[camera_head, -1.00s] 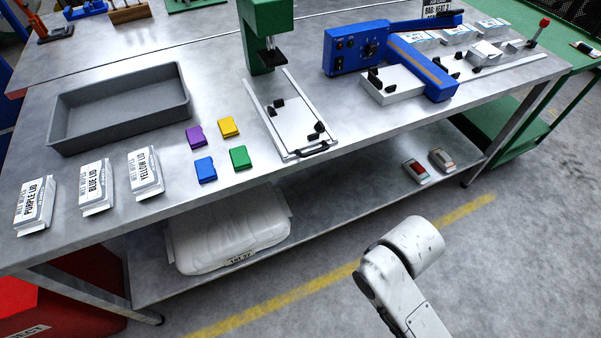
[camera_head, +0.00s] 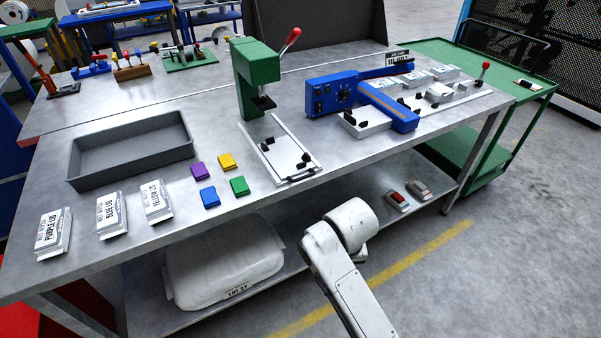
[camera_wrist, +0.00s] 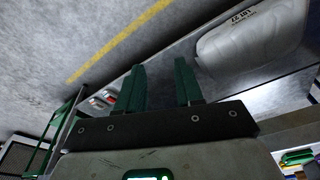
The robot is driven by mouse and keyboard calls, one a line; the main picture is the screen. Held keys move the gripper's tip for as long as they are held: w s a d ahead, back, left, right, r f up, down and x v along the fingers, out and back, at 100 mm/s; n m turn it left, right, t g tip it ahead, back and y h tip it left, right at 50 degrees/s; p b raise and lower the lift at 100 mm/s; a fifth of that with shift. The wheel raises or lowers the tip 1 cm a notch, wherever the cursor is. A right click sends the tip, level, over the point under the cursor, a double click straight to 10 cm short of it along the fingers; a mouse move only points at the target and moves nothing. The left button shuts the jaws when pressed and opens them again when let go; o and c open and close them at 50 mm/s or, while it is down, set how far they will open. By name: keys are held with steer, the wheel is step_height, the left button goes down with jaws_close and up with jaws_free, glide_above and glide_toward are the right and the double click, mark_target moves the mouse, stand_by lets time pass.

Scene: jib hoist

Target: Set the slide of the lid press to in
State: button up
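The lid press (camera_head: 247,76) is a green frame with a red-knobbed lever (camera_head: 291,39), standing on the bench. Its slide (camera_head: 277,150) is a pale plate between two rails, with black clamps and a black handle (camera_head: 302,174) at its front end. The plate lies in front of the press head, out toward the bench's front edge, and looks empty. My gripper (camera_wrist: 161,84) shows in the wrist view as two green fingers apart with nothing between them. It is low by the bench front, near the lower shelf. In the head view only my arm shows; the gripper is hidden.
A grey tray (camera_head: 131,178), labelled lid packs (camera_head: 110,214) and several coloured lids (camera_head: 210,196) lie left of the press. A blue sealer (camera_head: 330,97) stands to its right. A white sack (camera_head: 222,268) lies on the lower shelf. The floor before the bench is clear.

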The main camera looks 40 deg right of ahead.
steer(key=w+d+r+m+p, duration=0.2)
steer(key=w+d+r+m, duration=0.4)
steer(key=w+r, duration=0.4)
steer(key=m+p, duration=0.2)
steer(key=m, duration=0.5)
glide_toward(301, 178)
steer(key=shift+t+y, duration=0.4)
steer(key=f, duration=0.2)
steer(key=d+f, duration=0.1)
steer(key=f, duration=0.2)
steer(key=f+p, duration=0.1)
steer(key=f, duration=0.1)
steer(key=shift+w+d+f, duration=0.15)
steer(key=shift+w+f, duration=0.1)
steer(key=shift+w, duration=0.15)
steer(key=shift+c, duration=0.5)
jaws_close()
